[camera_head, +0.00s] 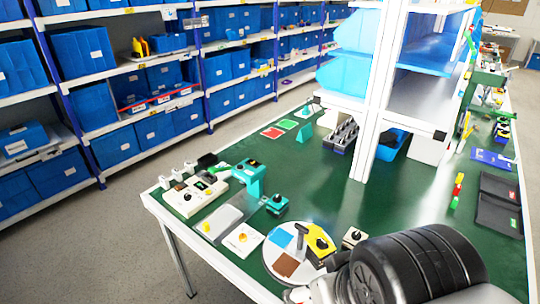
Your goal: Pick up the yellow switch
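A yellow switch (320,241) with a dark round knob sits on a round white disc (283,256), near the front edge of the green-topped table (330,205). A dark upright post (301,236) stands just left of it, and brown and blue square patches lie on the disc. A large black ribbed part of my arm (415,262) fills the lower right, right of the switch. My gripper's fingers are not visible in this view, and nothing is seen touching the switch.
Left of the disc are a white switch plate with a yellow knob (242,238), a teal switch (277,203) and a white control box (192,196). A small white switch (353,237) is close right. A white shelf post (380,110) rises behind. Green table behind the disc is clear.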

